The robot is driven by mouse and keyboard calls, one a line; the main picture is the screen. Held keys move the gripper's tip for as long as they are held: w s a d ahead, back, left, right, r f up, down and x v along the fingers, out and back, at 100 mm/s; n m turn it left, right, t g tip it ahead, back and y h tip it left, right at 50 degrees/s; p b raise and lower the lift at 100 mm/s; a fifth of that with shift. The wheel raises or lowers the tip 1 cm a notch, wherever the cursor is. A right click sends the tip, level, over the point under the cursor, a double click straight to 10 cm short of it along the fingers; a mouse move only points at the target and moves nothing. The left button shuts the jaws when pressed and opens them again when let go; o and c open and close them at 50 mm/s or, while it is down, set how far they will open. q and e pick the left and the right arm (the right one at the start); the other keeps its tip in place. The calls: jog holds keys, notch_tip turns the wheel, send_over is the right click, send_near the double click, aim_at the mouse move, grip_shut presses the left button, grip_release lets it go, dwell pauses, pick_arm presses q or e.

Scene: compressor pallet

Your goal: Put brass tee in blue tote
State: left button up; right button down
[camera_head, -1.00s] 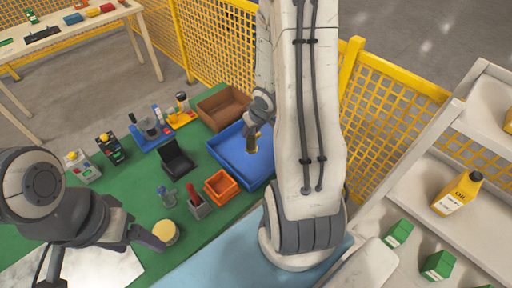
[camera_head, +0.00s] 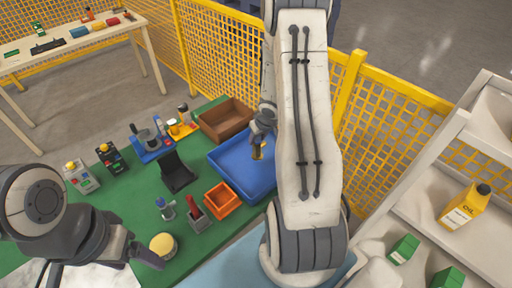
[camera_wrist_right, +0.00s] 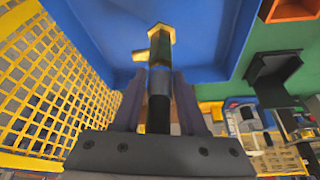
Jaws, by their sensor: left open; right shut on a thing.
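The brass tee (camera_wrist_right: 158,48) is held between the fingers of my right gripper (camera_wrist_right: 158,90) in the right wrist view. In the head view the tee (camera_head: 257,152) shows small below the right gripper (camera_head: 263,132), over the blue tote (camera_head: 225,158). The tote is an open, shallow blue bin on the green table; its blue floor and wall also fill the top of the right wrist view (camera_wrist_right: 215,40). I cannot tell whether the tee touches the tote floor. My left gripper (camera_head: 148,262) is open and empty at the lower left, near a yellow-lidded round tin (camera_head: 163,246).
A brown bin (camera_head: 224,122) stands behind the tote and a small orange bin (camera_head: 222,200) in front. A black angled holder (camera_head: 177,172) and a grey holder with a red-handled tool (camera_head: 198,215) stand left. Yellow mesh fencing (camera_head: 395,125) runs behind; a white shelf (camera_head: 440,190) is right.

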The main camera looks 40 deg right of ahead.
aim_at(256, 145)
jog(key=shift+w+a+f, duration=0.1)
jog(key=shift+w+f, duration=0.25)
jog(key=shift+w, duration=0.15)
notch_tip(256, 145, down, 4)
jog(key=b, duration=0.3)
jog(key=shift+b, duration=0.3)
jog(key=shift+r, duration=0.15)
jog(key=shift+c, duration=2.4)
grip_release()
jog(key=shift+f, duration=0.2)
